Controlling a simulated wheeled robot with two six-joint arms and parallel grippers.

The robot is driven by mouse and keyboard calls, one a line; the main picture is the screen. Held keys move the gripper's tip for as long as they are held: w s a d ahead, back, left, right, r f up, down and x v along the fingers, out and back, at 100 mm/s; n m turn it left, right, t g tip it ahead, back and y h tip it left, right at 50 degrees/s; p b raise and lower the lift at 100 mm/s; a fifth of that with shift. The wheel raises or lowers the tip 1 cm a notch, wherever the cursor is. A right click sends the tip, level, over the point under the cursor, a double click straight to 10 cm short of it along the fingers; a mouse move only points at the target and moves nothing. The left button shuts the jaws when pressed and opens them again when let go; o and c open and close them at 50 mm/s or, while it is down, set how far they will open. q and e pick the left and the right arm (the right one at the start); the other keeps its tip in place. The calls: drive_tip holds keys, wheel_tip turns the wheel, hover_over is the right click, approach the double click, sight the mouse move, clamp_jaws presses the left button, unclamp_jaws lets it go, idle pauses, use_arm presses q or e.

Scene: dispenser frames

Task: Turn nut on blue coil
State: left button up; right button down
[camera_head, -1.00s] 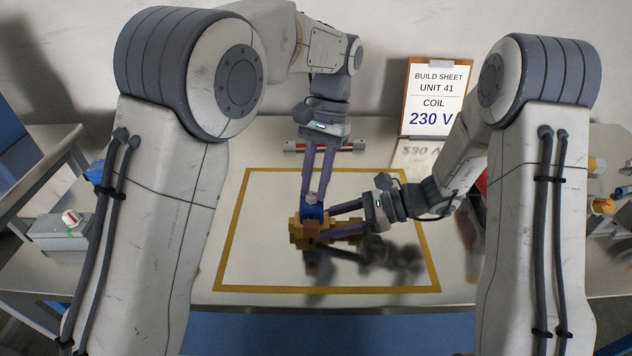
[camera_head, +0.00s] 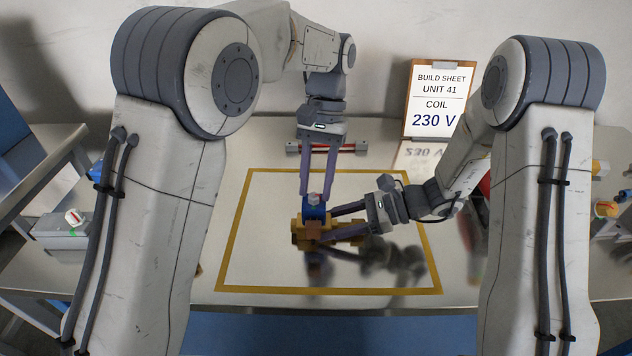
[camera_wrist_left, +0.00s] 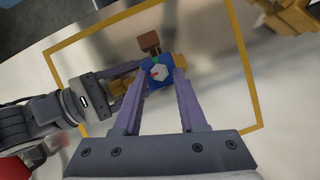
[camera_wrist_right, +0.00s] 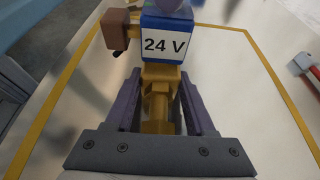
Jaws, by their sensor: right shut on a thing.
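The blue coil (camera_head: 316,212) sits on a brass valve body (camera_head: 299,230) inside the yellow outline. Its side reads 24 V in the right wrist view (camera_wrist_right: 166,45). A pale hexagonal nut (camera_head: 314,198) tops the coil and also shows in the left wrist view (camera_wrist_left: 158,72). My left gripper (camera_head: 316,196) points down from above, open, its fingers on either side of the nut with gaps. My right gripper (camera_head: 328,225) comes from the right, shut on the brass valve body, also seen in the right wrist view (camera_wrist_right: 160,85). A brown connector (camera_wrist_right: 116,28) sticks out from the coil's side.
A build sheet (camera_head: 437,100) at the back reads COIL 230 V. A red and grey tool (camera_head: 345,147) lies behind the outline. A grey box with a red and white knob (camera_head: 62,225) stands at left.

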use_arm(q)
drive_tip(key=v, duration=0.7)
drive_tip(key=shift+r, duration=0.2)
drive_tip(key=shift+w, duration=0.1)
idle(0.3)
use_arm(e)
drive_tip(key=shift+c, duration=0.8)
unclamp_jaws()
